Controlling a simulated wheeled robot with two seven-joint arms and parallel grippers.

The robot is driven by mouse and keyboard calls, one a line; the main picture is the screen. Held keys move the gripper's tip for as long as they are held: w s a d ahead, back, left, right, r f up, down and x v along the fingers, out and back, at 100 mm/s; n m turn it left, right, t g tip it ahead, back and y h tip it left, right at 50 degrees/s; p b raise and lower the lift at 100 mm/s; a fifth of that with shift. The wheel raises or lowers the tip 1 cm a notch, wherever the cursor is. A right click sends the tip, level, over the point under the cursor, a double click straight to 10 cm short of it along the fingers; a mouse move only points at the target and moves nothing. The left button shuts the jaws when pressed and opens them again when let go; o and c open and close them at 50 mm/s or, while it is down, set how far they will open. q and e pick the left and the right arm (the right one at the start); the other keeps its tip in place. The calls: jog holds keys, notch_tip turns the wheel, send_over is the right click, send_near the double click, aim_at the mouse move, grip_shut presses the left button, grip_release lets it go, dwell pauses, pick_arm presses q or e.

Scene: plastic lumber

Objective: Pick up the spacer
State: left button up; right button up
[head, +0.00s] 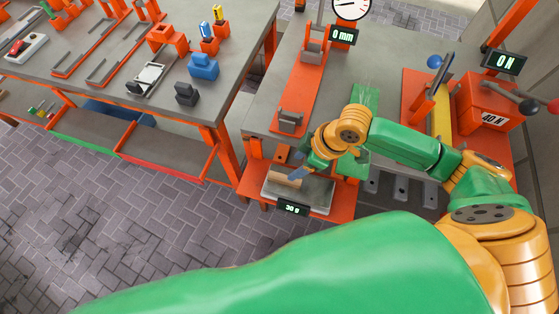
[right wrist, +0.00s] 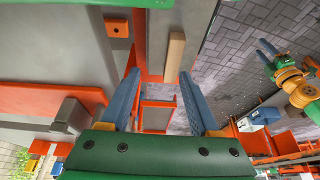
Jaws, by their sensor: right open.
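A tan bar-shaped block (head: 285,180), which I take to be the spacer, lies on the grey pan of a scale (head: 316,190) reading 30 g. My right gripper (head: 301,171) is just above the scale, beside the block's right end in the head view. In the right wrist view the tan block (right wrist: 175,57) is ahead of the open, empty right gripper (right wrist: 159,73), nearer the right finger. My left gripper (right wrist: 266,53) shows at the right of that view, its blue fingers apart and empty. It is not visible in the head view.
An orange block with a hole (right wrist: 117,27) lies near the scale. An orange rail fixture (head: 302,88) and a red 40 N press (head: 487,102) stand on the bench. The left table (head: 130,95) holds several fixtures. Paved floor (head: 130,215) is open between.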

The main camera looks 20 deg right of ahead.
aim_at(287, 182)
jog(key=shift+s+a+f, duration=0.9)
jog(key=shift+s+f, duration=0.2)
jog(key=shift+f, duration=0.05)
jog(key=shift+x, duration=1.15)
jog(key=shift+w+d+f, duration=0.15)
jog(key=shift+w+f, duration=0.1)
jog(key=shift+w, duration=0.2)
jog(key=shift+s+r, duration=0.15)
jog(key=shift+s, duration=0.05)
grip_shut()
pick_arm(q)
jog(key=shift+s+d+r, duration=0.1)
jog(key=shift+s, duration=0.95)
